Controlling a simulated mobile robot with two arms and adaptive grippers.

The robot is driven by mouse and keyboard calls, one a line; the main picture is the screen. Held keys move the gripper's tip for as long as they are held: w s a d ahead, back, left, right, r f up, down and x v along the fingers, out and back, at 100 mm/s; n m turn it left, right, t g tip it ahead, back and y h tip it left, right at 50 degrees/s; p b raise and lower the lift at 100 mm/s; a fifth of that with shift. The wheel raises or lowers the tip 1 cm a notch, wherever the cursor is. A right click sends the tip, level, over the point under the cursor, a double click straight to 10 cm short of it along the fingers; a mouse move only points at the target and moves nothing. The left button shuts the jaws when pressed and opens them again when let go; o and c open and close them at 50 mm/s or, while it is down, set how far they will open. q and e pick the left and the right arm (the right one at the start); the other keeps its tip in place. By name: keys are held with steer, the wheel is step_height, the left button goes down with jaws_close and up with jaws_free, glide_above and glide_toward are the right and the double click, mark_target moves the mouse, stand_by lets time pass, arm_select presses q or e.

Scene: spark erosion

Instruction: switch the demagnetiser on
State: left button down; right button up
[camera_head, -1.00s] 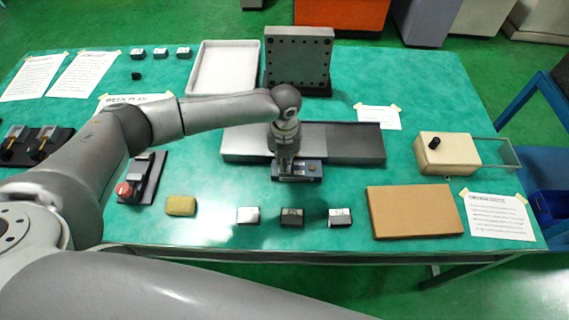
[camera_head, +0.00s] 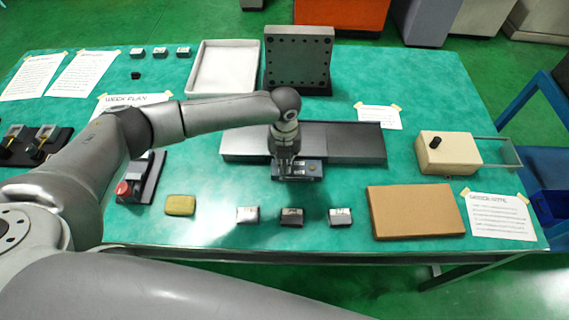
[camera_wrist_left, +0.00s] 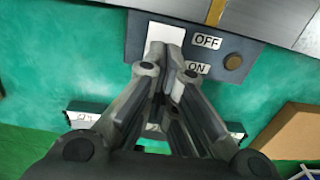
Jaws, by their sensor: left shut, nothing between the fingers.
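The demagnetiser is a long grey metal plate (camera_head: 345,140) lying across the middle of the table. A dark switch box (camera_head: 312,170) sits at its front edge. In the left wrist view the box (camera_wrist_left: 216,56) bears OFF and ON labels, a white switch (camera_wrist_left: 164,36) and a round brown button or lamp (camera_wrist_left: 233,62). My left gripper (camera_head: 285,174) points down over the left part of the box, shut and empty. Its fingertips (camera_wrist_left: 170,72) are at the near, ON end of the white switch and partly hide it. I cannot tell whether they touch it. My right gripper is not in view.
A cream box with a black knob (camera_head: 450,155) and a brown board (camera_head: 415,212) lie to the right. Several small blocks, one of them here (camera_head: 340,218), and a yellowish pad (camera_head: 180,205) lie in front. A white tray (camera_head: 225,68) and an upright drilled plate (camera_head: 298,58) stand behind.

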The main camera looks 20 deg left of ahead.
arm_select(q)
steer(key=shift+s+f+b, duration=0.1)
steer(key=shift+f+b, duration=0.3)
steer(key=shift+f, duration=0.3)
stand_by(0.3)
steer(key=shift+r+p, duration=0.8)
steer(key=shift+p, duration=0.1)
step_height(320, 180, up, 6)
steer(key=p, duration=0.5)
steer(key=shift+f, duration=0.25)
steer(key=shift+f, duration=0.1)
